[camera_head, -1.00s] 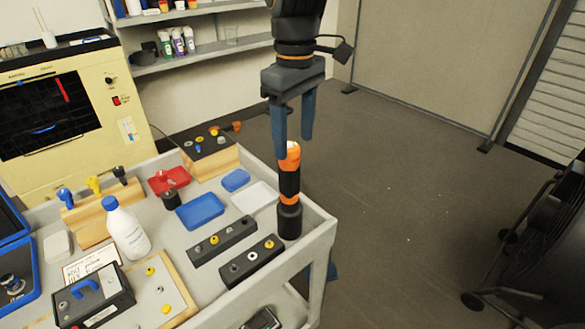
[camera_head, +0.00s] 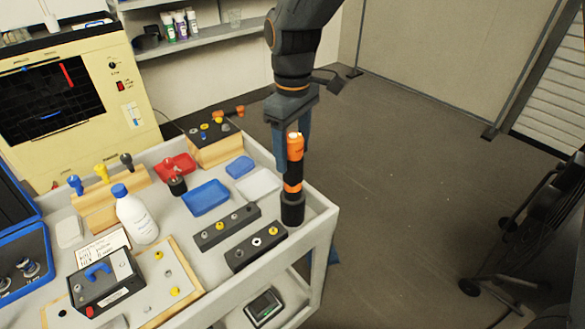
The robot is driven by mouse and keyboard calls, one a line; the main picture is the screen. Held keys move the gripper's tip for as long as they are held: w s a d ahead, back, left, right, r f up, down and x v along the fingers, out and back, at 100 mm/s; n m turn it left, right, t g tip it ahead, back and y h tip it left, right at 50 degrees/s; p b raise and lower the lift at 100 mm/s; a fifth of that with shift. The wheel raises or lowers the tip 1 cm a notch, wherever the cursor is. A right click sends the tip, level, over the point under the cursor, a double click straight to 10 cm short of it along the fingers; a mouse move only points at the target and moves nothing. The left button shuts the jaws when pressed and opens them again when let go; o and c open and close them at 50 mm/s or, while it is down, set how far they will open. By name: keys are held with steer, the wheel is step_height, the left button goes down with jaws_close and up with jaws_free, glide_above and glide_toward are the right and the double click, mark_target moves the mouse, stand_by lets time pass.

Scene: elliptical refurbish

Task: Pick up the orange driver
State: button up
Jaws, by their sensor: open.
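The orange driver (camera_head: 294,148), orange and black, stands upright in a dark round holder (camera_head: 292,210) at the right corner of the grey cart top (camera_head: 318,205). My gripper (camera_head: 291,150) has its blue fingers pointing down, at or just behind the driver's upper part. The driver hides part of the fingers. I cannot tell whether the fingers are on both sides of it or touch it.
Beside the driver lie two dark blocks (camera_head: 226,228) with small knobs, a white tray (camera_head: 262,184) and blue trays (camera_head: 206,198). A white bottle (camera_head: 136,218) stands further left.

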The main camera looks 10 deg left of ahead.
steer(key=shift+c, duration=0.3)
jaws_close()
step_height(320, 180, up, 10)
steer(key=shift+r+b, duration=0.1)
steer(key=shift+b, duration=1.1)
steer(key=c, duration=0.8)
jaws_free()
jaws_close()
